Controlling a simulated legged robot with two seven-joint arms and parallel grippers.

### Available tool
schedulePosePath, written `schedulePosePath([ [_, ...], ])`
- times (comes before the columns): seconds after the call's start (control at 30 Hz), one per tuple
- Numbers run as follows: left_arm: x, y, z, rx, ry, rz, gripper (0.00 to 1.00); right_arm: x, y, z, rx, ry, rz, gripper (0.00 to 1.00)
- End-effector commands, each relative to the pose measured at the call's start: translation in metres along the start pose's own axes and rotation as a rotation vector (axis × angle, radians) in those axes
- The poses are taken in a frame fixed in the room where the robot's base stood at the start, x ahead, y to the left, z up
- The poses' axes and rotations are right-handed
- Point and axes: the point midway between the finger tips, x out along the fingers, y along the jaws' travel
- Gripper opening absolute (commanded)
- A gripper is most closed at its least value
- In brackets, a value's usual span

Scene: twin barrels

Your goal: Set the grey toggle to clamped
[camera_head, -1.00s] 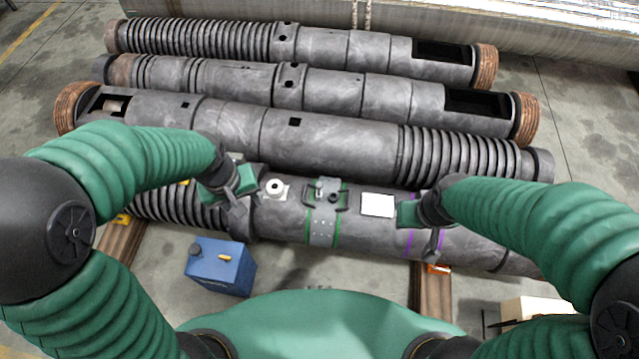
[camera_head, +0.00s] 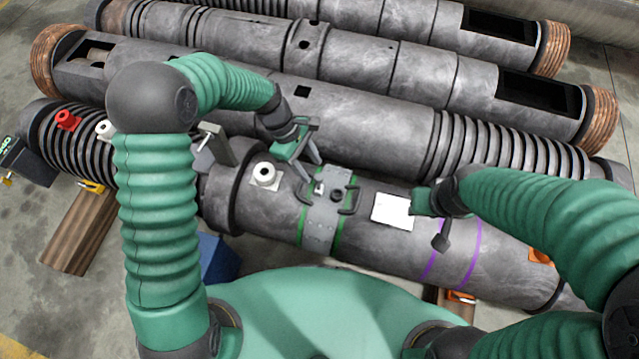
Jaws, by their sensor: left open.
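A grey plate (camera_head: 321,222) between two green bands sits on the nearest dark barrel (camera_head: 385,250). It carries a small grey fitting (camera_head: 320,188), which may be the toggle, and dark handles. Its setting is too small to read. My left gripper (camera_head: 308,168) is open, its fingers pointing down at the plate's upper left edge, close to the fitting. I cannot tell whether they touch. My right gripper (camera_head: 437,222) is over the barrel, right of a white panel (camera_head: 393,211); its jaws are not clear.
A grey bracket with a lever (camera_head: 213,143), a red fitting (camera_head: 67,120) and purple bands (camera_head: 474,242) are also on the barrel. More barrels lie behind. A blue box (camera_head: 216,258) is partly hidden by my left arm.

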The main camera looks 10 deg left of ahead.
Motion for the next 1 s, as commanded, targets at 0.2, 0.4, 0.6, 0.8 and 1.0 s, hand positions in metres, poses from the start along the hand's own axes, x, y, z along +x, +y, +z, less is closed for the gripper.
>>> schedulePosePath([
  [0.2, 0.058, -0.002, -0.002, 0.000, -0.001, -0.002, 0.45, 0.028, 0.000, 0.006, 0.001, 0.000, 0.000, 0.35],
  [0.4, 0.077, -0.001, -0.001, 0.001, 0.000, 0.001, 0.45, 0.035, 0.000, 0.008, 0.000, 0.000, 0.000, 0.35],
  [0.6, 0.077, -0.001, 0.000, 0.001, 0.000, 0.001, 0.45, 0.034, 0.000, 0.008, 0.000, 0.001, 0.000, 0.35],
  [0.8, 0.077, 0.000, -0.001, 0.001, 0.000, 0.001, 0.28, 0.034, 0.000, 0.008, 0.000, 0.001, 0.000, 0.35],
  [1.0, 0.077, 0.000, -0.001, 0.001, 0.001, 0.001, 0.02, 0.034, 0.000, 0.008, 0.000, 0.000, 0.000, 0.35],
])
